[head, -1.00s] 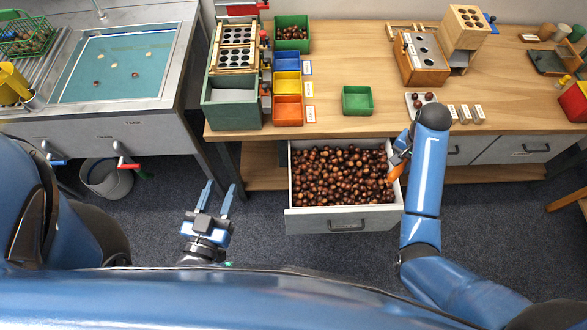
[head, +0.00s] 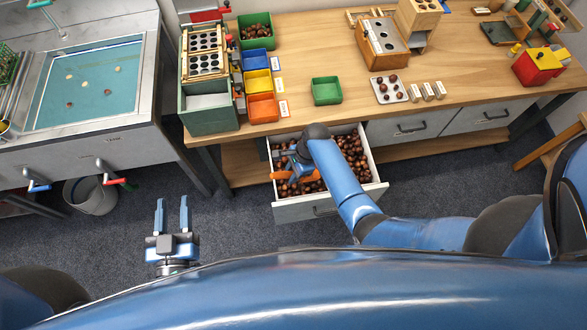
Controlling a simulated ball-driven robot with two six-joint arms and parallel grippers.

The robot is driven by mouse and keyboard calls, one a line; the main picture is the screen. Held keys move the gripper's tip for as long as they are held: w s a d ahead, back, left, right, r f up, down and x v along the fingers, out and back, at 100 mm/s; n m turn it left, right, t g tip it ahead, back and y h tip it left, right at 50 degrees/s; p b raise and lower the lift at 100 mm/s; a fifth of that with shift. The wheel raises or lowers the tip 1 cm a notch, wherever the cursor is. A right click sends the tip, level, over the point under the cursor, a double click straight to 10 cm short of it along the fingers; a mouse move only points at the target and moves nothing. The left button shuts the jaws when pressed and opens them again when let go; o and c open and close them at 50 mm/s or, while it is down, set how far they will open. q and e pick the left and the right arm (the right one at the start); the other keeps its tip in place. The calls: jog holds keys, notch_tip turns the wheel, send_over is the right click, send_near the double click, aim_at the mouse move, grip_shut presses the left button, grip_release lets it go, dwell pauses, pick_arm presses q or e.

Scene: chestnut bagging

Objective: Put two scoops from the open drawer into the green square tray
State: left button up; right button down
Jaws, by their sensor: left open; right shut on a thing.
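The open drawer (head: 378,187) under the bench is full of brown chestnuts (head: 352,152). My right arm reaches over it, and my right gripper (head: 295,168) is low at the drawer's left part, shut on an orange scoop (head: 283,175). The arm hides part of the scoop, and I cannot tell whether it holds chestnuts. The green square tray (head: 326,92) stands on the bench top behind the drawer and looks empty. My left gripper (head: 172,216) is open and empty, above the floor left of the drawer.
Blue, yellow and orange bins (head: 262,107) stand left of the tray, with another green tray (head: 255,30) of chestnuts behind them. A pale plate (head: 389,90) with several chestnuts lies to the right. A sink (head: 88,85) is at the left. Bench top around the green tray is clear.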

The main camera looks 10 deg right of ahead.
jog(key=w+d+f+h+b, duration=0.3)
jog(key=d+f+b, duration=0.7)
jog(key=f+b, duration=0.3)
jog(key=shift+s+a+r+t+h+p, duration=0.2)
jog(key=shift+r+h+p, duration=0.35)
jog(key=shift+r+p, duration=0.55)
jog(key=shift+s+a+r+t+h+p, duration=0.1)
jog(key=shift+a+r+t+h+p, duration=0.4)
jog(key=shift+r+p, duration=0.55)
jog(key=shift+s+a+r+t+h+p, duration=0.1)
jog(key=shift+r+h+p, duration=0.55)
jog(key=shift+r+p, duration=0.4)
jog(key=shift+r, duration=0.15)
